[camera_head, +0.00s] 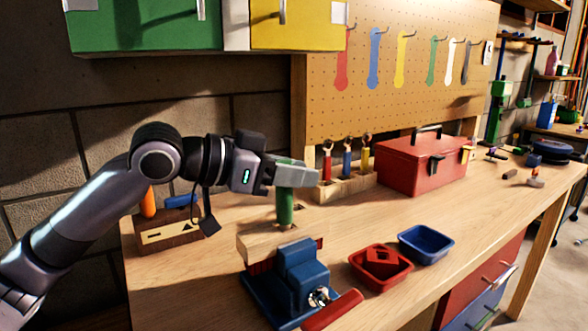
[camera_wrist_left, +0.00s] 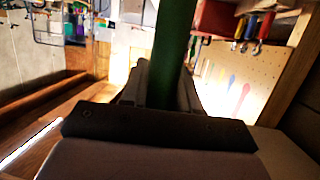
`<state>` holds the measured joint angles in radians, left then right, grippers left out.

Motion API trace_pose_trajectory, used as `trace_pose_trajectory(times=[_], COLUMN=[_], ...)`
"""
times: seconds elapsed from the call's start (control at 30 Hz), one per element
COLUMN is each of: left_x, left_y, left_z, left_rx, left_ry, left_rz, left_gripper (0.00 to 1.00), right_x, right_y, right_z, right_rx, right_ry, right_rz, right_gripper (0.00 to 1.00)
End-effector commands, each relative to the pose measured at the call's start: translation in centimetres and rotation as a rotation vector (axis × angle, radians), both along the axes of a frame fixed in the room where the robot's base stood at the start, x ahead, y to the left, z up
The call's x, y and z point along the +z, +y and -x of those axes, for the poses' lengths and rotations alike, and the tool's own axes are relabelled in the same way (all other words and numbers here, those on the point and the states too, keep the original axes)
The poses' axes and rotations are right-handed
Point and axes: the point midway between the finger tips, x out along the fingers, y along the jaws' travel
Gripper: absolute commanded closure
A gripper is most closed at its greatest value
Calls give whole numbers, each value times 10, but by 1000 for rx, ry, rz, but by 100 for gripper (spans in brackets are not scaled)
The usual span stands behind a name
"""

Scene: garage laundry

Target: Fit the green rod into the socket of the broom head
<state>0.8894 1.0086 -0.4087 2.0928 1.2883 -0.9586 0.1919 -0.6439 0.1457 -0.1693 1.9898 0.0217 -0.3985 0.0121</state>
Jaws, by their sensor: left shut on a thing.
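The green rod (camera_head: 286,207) is upright below my left gripper (camera_head: 294,176), which is shut on its upper part. The broom head (camera_head: 258,242) is a pale wooden block with red bristles under it, held in the blue vise (camera_head: 300,272). The rod's lower end is at the top of the block; I cannot tell whether it is inside the socket, just touching or slightly above. The socket is not clearly visible. In the left wrist view the green rod (camera_wrist_left: 173,45) stands between the fingers (camera_wrist_left: 160,85). My right gripper is not in view.
A wooden holder (camera_head: 172,234) with an orange-handled tool stands left of the vise. A tool rack (camera_head: 345,186) and a red toolbox (camera_head: 425,165) are behind right. A red tray (camera_head: 366,277) and blue tray (camera_head: 428,251) lie right of the vise. The bench's middle right is clear.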

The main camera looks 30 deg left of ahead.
Motion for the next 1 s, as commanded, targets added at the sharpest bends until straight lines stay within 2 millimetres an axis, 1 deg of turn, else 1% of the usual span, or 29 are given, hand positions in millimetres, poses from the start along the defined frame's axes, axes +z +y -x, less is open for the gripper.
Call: trace_pose_trajectory(times=[0.13, 0.4, 0.43, 0.5, 0.87, 1.0], left_x=[-5, -5, -5, -5, -5, -2], left_y=[0, 0, 0, 0, 0, 10], left_z=[0, 0, 0, 0, 0, 10], left_rx=[0, 0, 0, 0, 1, 4], left_ry=[0, 0, 0, 0, 1, -1], left_rz=[0, 0, 0, 0, -1, -3], left_gripper=[99, 99, 60, 40, 40, 40], right_x=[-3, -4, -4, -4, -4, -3], right_y=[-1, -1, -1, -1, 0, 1], right_z=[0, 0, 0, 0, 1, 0], right_rx=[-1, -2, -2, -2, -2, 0], right_ry=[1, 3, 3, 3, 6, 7], right_rz=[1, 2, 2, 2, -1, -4], right_gripper=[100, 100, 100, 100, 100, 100])
